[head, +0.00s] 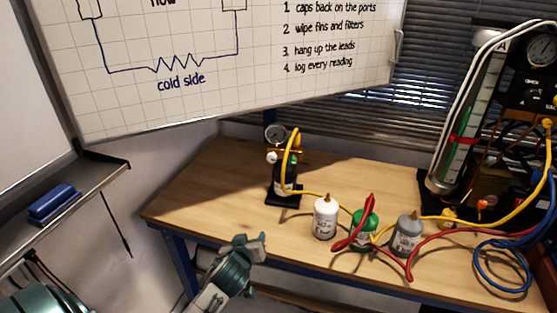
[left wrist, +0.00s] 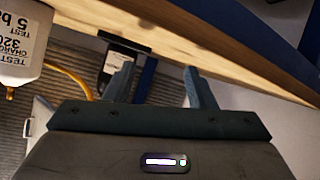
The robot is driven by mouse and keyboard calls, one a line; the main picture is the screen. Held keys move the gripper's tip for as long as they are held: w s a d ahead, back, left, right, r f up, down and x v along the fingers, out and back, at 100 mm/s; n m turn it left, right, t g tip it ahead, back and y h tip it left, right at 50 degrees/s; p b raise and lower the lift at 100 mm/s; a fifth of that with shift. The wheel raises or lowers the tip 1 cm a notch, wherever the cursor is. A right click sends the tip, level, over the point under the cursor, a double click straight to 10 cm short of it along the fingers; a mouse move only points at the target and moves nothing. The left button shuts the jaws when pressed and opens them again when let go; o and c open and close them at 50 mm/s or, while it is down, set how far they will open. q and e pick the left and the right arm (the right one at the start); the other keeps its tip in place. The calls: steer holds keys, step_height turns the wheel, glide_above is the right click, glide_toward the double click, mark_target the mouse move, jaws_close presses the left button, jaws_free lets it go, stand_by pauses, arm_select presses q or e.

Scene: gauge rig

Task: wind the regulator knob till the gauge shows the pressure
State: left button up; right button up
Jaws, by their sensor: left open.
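The gauge (head: 277,133) is a small round dial on top of a dark regulator stand at the back left of the bench. Its reading is too small to tell. A brass fitting (head: 287,152) sits below it, with a small pale round part (head: 271,157) at its left that may be the knob. My left gripper (head: 255,246) is in front of the bench's front edge, below and apart from the stand. In the left wrist view its two fingers (left wrist: 160,88) are spread with nothing between them. My right gripper is not in view.
A white bottle (head: 325,218), a green bottle (head: 364,230) and a grey bottle (head: 408,235) stand along the bench (head: 210,180), with yellow and red hoses among them. A blue hose coil (head: 503,262) lies right. A whiteboard (head: 250,110) hangs behind. The bench's left end is clear.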

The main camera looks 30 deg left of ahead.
mark_target(271, 159)
arm_select(q)
steer(key=w+a+r+n+t, duration=0.1)
steer(key=w+r+n+t, duration=0.2)
steer(key=r, duration=0.4)
steer(key=w+a+r+n+t, duration=0.1)
steer(key=w+r+t, duration=0.1)
steer(key=w+r, duration=0.45)
steer(key=shift+y, duration=0.4)
steer(key=p+x, duration=0.1)
steer(key=x, duration=0.1)
steer(key=r+x, duration=0.1)
steer(key=x, duration=0.2)
steer(key=p+x, duration=0.1)
steer(key=x, duration=0.2)
steer(key=shift+w+r+p, duration=0.15)
steer(key=shift+w+p, duration=0.05)
steer(key=shift+p, duration=0.15)
steer(key=shift+w+a, duration=0.15)
steer(key=shift+w, duration=0.45)
steer(key=c, duration=1)
